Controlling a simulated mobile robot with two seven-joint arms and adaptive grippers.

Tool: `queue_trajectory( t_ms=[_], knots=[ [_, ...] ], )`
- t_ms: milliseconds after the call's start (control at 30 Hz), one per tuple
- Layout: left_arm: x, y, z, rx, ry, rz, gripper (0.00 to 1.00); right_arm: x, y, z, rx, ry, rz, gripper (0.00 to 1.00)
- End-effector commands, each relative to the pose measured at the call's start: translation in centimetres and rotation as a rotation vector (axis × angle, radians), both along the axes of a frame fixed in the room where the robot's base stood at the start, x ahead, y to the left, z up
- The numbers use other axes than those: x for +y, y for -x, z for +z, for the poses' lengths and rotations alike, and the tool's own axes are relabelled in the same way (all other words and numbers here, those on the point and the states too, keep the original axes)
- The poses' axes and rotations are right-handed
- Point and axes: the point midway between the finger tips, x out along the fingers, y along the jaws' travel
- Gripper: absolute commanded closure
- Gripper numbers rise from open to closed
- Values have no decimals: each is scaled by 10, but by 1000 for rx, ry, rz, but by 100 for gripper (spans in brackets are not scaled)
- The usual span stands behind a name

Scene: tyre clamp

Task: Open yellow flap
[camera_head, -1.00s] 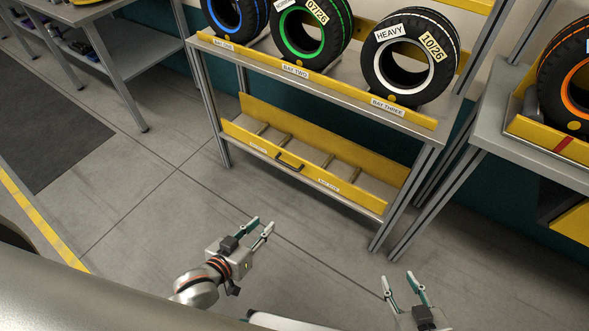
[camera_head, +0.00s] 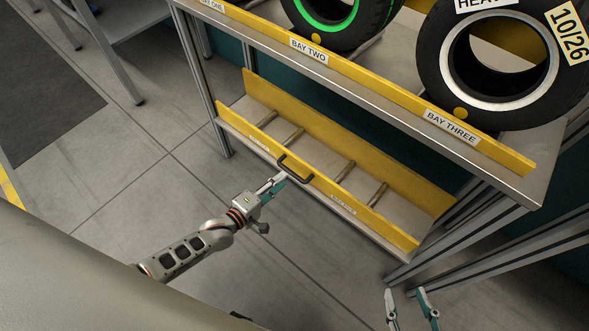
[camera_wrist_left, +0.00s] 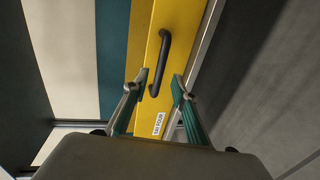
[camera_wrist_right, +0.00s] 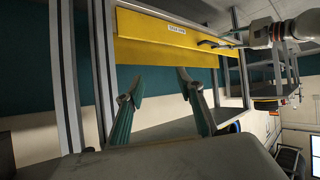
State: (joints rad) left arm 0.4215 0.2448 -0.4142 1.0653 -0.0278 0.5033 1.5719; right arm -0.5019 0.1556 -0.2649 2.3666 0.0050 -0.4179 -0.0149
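The yellow flap (camera_head: 335,195) is the long front board of the lower shelf and stands upright along its front edge. It also shows in the left wrist view (camera_wrist_left: 143,40) and the right wrist view (camera_wrist_right: 160,42). A dark bar handle (camera_head: 293,168) sits on it; in the left wrist view the handle (camera_wrist_left: 164,55) lies just beyond and between the fingertips. My left gripper (camera_head: 276,182) is open, right at the handle; I cannot tell whether it touches. My right gripper (camera_head: 411,293) is open and empty, low in front of the shelf's right end.
Tyres stand on the upper shelf (camera_head: 345,98) behind labelled bays, above the flap. A shelf post (camera_head: 199,85) rises at the left end, and more frame legs stand at the right. Bare floor (camera_head: 140,190) lies in front.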

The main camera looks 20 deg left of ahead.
Motion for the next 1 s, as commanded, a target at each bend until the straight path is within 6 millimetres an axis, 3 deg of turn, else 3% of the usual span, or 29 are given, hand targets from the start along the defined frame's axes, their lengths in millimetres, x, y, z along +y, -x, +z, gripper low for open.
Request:
queue_trajectory(
  t_ms=[400, 767, 900, 1000],
  knots=[
    [-19, -49, -15, 4, 0, 0, 73, 13, -3, 5, -12, -63, -11, 63],
    [-21, -56, -12, 1, -1, 0, 73, 19, -10, 14, -34, -81, -11, 63],
    [-21, -56, -12, 1, -1, 0, 100, 18, -11, 16, -37, -81, -11, 63],
    [-21, -56, -12, 1, -1, 0, 100, 18, -11, 15, -37, -79, -12, 63]
  ],
)
